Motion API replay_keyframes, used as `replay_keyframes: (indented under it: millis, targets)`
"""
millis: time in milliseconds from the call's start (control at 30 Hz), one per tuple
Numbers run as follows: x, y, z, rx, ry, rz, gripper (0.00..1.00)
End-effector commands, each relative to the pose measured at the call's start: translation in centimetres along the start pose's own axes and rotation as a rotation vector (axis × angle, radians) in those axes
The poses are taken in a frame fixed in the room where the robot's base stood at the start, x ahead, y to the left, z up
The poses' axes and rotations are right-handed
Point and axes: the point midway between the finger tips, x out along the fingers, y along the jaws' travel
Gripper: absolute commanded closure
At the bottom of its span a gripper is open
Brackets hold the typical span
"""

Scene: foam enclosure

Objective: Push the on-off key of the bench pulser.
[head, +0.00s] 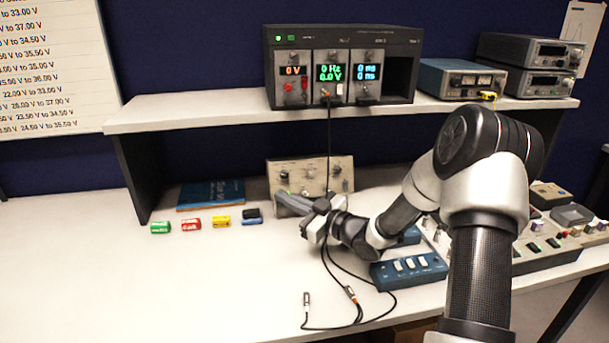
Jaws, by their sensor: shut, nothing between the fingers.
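No readable label names the bench pulser. A beige box with several knobs (312,172) stands on the bench under the shelf and may be it; its lower left front is hidden behind my gripper. My gripper (281,199) is shut and empty, its fingers pointing left and away just in front of this box's lower left part. I cannot tell whether the fingertips touch it. The on-off key cannot be made out; my gripper may cover it.
A black rack with lit displays (343,41) stands on the shelf (190,112); its cable hangs down behind my gripper onto the bench. Green, red, yellow and blue small parts (191,223) lie left. A blue switch box (409,271) is right. The left front bench is clear.

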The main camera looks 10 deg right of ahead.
Motion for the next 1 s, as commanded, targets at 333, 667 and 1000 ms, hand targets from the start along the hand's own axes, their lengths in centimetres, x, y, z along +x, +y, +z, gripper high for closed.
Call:
replay_keyframes:
  millis: [333, 667, 1000]
  targets:
    - [-0.8, -0.5, -0.5, 0.0, -0.001, 0.001, 1.0]
    - [-1.5, -1.0, -1.1, 0.001, -0.001, 0.001, 1.0]
    - [-3.9, -2.7, -2.9, 0.001, -0.002, 0.001, 1.0]
